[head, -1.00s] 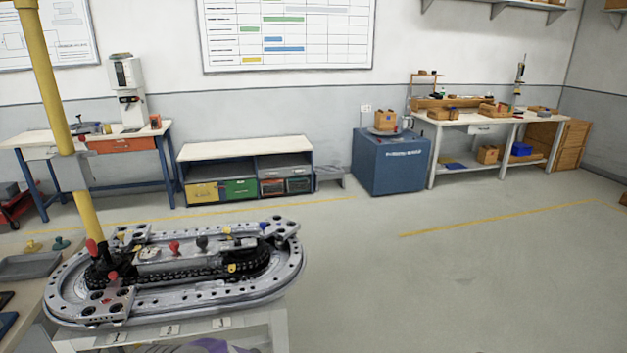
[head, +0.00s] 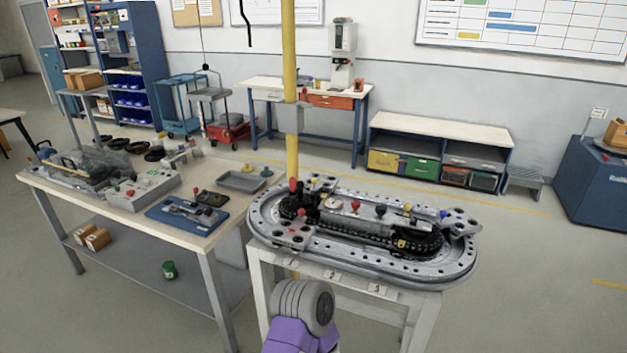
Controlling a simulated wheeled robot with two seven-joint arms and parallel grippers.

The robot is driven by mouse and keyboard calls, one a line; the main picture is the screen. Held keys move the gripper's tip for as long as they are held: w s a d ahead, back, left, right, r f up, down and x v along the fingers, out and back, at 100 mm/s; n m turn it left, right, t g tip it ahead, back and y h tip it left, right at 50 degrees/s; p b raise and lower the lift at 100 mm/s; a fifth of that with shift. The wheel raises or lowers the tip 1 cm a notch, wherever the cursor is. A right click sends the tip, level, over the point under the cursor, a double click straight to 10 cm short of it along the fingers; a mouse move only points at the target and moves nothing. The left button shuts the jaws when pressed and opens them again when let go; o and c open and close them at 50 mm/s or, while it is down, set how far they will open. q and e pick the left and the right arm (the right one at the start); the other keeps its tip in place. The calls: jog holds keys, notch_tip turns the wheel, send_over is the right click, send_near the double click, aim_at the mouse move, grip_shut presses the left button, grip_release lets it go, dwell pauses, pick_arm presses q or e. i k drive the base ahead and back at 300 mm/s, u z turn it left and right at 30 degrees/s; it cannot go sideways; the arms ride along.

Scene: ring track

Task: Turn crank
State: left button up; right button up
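The grey oval ring track (head: 462,272) lies on a pale stand in the middle of the head view. It has a row of holes around its rim and a black chain loop inside. A red-tipped upright handle (head: 293,186) stands at its left end, close to a yellow post; it may be the crank, but I cannot tell for sure. Other small knobs, one red (head: 355,205), sit on the centre bar. A purple and grey part of my own arm shows at the bottom, in front of the stand. No fingertips of either gripper show.
A yellow post (head: 289,50) rises behind the track's left end. A workbench (head: 120,215) with a blue tray (head: 187,216), a grey tray (head: 243,181) and tools stands at left. Open floor (head: 540,290) lies at right. Cabinets and benches line the back wall.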

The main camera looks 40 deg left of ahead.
aim_at(295, 202)
jog(key=z, duration=1.55)
jog(key=k, duration=1.1)
jog(key=u, duration=1.45)
